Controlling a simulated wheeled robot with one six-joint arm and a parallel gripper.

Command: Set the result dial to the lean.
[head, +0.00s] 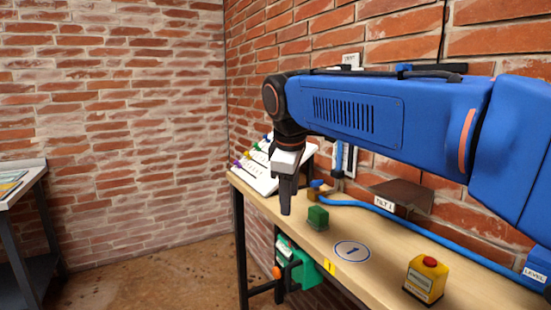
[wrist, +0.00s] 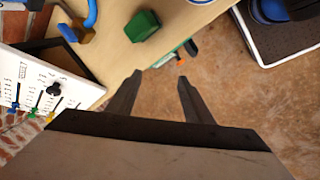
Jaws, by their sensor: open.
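A sloped white panel (head: 262,182) with small scales and coloured pegs stands at the far end of the bench, partly behind my arm. In the wrist view the panel (wrist: 28,72) is at the left and bears a black knob (wrist: 54,90), which looks like the dial. Its setting is too small to read. A "TILT 1" label (head: 384,203) sits below a dark plate (head: 406,194) at the brick wall. My gripper (head: 286,213) is open and empty, pointing down near the panel. In the wrist view its fingers (wrist: 160,80) are apart, to the right of the panel.
A green block (head: 317,218) stands on the bench (head: 385,262) near my gripper. A blue hose (head: 420,222) runs along the wall side. Another table (head: 22,178) is at the left.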

